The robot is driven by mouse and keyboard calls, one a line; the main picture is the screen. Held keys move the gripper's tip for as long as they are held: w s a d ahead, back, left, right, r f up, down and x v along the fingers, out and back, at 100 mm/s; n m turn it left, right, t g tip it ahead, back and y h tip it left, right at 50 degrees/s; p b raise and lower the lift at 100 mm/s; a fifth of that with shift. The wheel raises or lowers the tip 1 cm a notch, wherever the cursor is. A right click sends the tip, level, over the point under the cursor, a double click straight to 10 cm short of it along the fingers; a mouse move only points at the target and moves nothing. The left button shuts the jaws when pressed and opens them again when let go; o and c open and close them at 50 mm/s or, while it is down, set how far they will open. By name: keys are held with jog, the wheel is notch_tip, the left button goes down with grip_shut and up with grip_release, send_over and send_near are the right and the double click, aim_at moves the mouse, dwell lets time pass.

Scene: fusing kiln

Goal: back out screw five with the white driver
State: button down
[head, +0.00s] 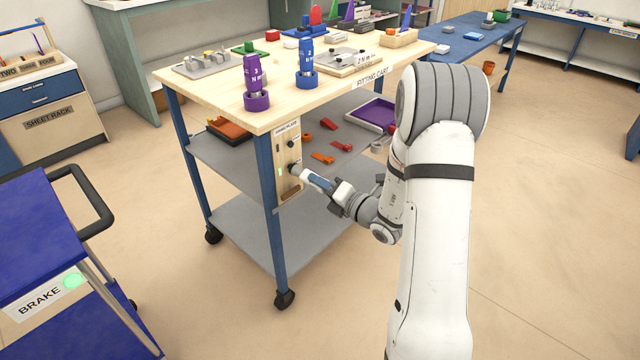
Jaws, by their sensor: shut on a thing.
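My gripper (336,192) is shut on a white driver with a blue-grey band (318,181), held almost level and pointing left. The driver's tip end meets or nearly meets a light wooden panel (289,187) on the near corner of the fitting cart; I cannot tell whether it touches. Which one is screw five I cannot read, and the spot at the driver's tip is hidden.
The fitting cart (215,85) bears a purple driver (252,75) and a blue driver (306,57) in stands, and a plate with a "2 N m" label. Orange pieces (322,157) and a purple tray (372,115) lie on its middle shelf. A blue brake cart (40,230) stands at left.

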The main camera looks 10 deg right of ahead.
jog(key=shift+w+a, duration=0.4)
jog(key=shift+w, duration=0.1)
dwell(0.8)
jog(key=shift+r+p, duration=0.15)
jog(key=shift+p, duration=0.4)
dwell(1.2)
jog(key=shift+s+d, duration=0.15)
jog(key=shift+s, duration=0.05)
dwell(0.4)
jog(key=shift+s+d, duration=0.15)
jog(key=shift+d, duration=0.05)
jog(key=shift+p+v, duration=0.3)
jog(key=shift+v, duration=1.85)
